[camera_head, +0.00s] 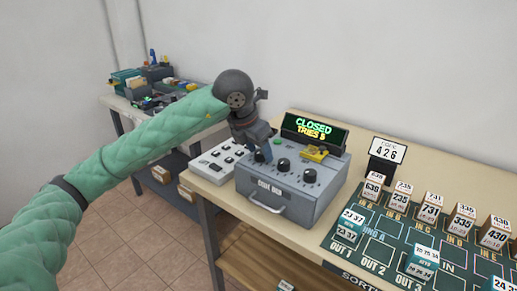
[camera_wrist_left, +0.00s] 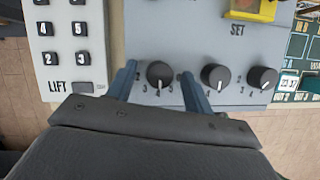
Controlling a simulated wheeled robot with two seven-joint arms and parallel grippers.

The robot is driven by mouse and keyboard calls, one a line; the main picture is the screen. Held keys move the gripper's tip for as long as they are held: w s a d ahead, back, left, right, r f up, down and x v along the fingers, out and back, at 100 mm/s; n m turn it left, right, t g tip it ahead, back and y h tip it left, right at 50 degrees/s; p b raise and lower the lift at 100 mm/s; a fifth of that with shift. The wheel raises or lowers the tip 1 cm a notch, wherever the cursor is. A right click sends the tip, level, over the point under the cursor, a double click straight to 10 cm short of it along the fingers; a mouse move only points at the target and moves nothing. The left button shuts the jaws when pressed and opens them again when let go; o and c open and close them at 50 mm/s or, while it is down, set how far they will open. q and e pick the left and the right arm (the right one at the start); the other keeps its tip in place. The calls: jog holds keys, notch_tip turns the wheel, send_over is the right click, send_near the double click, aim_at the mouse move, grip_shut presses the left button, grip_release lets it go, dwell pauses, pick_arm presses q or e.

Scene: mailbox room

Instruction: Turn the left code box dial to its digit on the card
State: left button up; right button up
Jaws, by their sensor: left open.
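The grey code box (camera_head: 262,188) stands on the table with three black dials on its sloped face. The left dial (camera_wrist_left: 160,74) lies between the two fingers of my left gripper (camera_wrist_left: 159,84) in the wrist view. The gripper is open, with a gap on each side of the dial. Its white mark points roughly down, near the small 4, but the exact digit is hard to tell. In the head view my left gripper (camera_head: 262,150) is over the box's left side and partly hides that dial. My right gripper is not in view.
A keypad (camera_head: 218,161) is left of the box. The display (camera_head: 314,130) reads CLOSED and a TRIES line. A sorting mat (camera_head: 375,236) with several small boxes lies right.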

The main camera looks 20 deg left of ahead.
pick_arm(q)
jog(key=v, duration=0.7)
jog(key=shift+s+r, duration=0.15)
jog(key=shift+r, duration=0.2)
jog(key=shift+a, duration=0.1)
